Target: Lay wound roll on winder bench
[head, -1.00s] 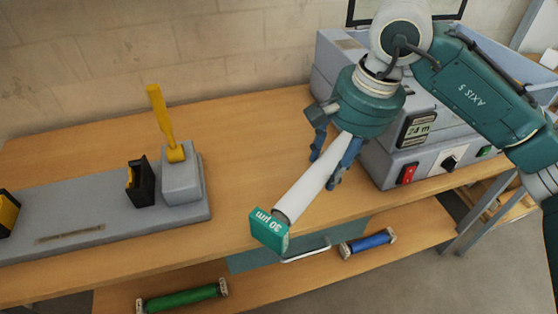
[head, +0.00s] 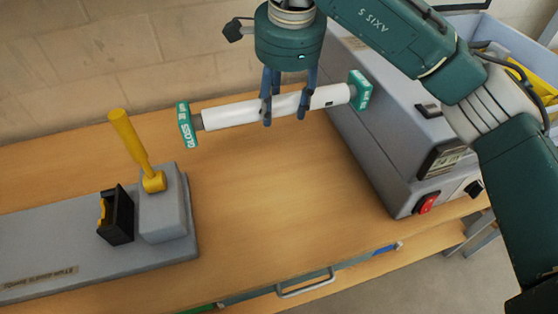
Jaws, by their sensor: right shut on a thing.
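The wound roll (head: 235,112) is a white cylinder with a teal end plate at each end. My right gripper (head: 285,115) is shut on it near its middle and holds it roughly level above the wooden bench (head: 270,200). The winder bench is a grey base (head: 60,255) at the left, with a black slotted cradle (head: 116,215) and a grey block (head: 165,210) carrying a yellow lever (head: 132,140) that stands tilted up. The roll is apart from the cradle, up and to its right. My left gripper is not in view.
The grey laminator (head: 390,125) with a red switch (head: 427,203) stands at the right. A blue bin (head: 515,45) is behind it. A drawer handle (head: 305,285) is at the front edge. The bench middle is clear.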

